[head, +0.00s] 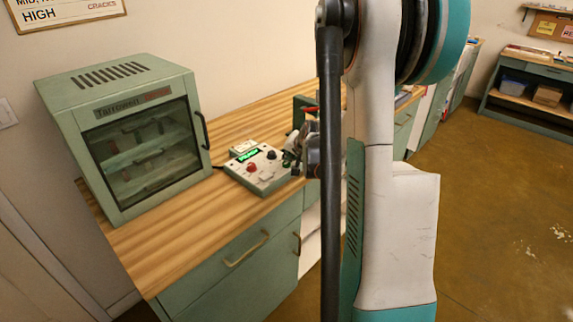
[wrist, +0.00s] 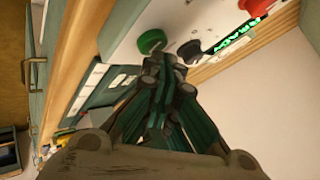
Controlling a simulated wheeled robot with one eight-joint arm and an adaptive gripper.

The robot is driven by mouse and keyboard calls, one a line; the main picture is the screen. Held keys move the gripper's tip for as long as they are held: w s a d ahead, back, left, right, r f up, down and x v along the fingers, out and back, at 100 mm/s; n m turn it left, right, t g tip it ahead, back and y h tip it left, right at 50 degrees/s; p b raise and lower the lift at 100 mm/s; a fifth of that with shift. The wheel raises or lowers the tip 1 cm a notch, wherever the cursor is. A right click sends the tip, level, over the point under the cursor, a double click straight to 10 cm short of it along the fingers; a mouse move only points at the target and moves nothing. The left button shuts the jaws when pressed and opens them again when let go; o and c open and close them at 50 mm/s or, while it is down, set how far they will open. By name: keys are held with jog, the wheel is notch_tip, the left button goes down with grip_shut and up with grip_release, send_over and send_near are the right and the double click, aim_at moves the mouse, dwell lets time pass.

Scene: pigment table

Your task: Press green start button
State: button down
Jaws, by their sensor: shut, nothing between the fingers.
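The control box (head: 262,180) sits on the wooden counter, with a lit green display (head: 248,155), a red knob (head: 252,168) and a black knob (head: 271,155). In the wrist view the green button (wrist: 151,41) stands on the box's pale face (wrist: 180,18), beside the black knob (wrist: 190,52). My gripper (wrist: 163,62) is shut and empty, its tips just below the green button in the picture. I cannot tell if they touch it. In the head view my gripper (head: 291,155) is at the box's right end, and I cannot make out the green button there.
A green cabinet oven (head: 150,150) with a glass door stands left of the box on the wooden counter (head: 180,235). Drawers (head: 240,265) are below. The counter's front left is clear. A shelf unit (head: 530,90) stands far right across open floor.

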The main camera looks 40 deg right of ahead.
aim_at(289, 163)
jog(key=shift+f+b, duration=0.45)
jog(key=shift+f, duration=0.1)
dwell(0.5)
jog(key=shift+r, duration=0.15)
jog(key=shift+r+p, duration=0.65)
jog(key=shift+r, duration=0.15)
jog(key=shift+r, duration=0.1)
jog(key=shift+r+p, duration=1.75)
jog(key=shift+r, duration=0.7)
jog(key=shift+a, duration=0.1)
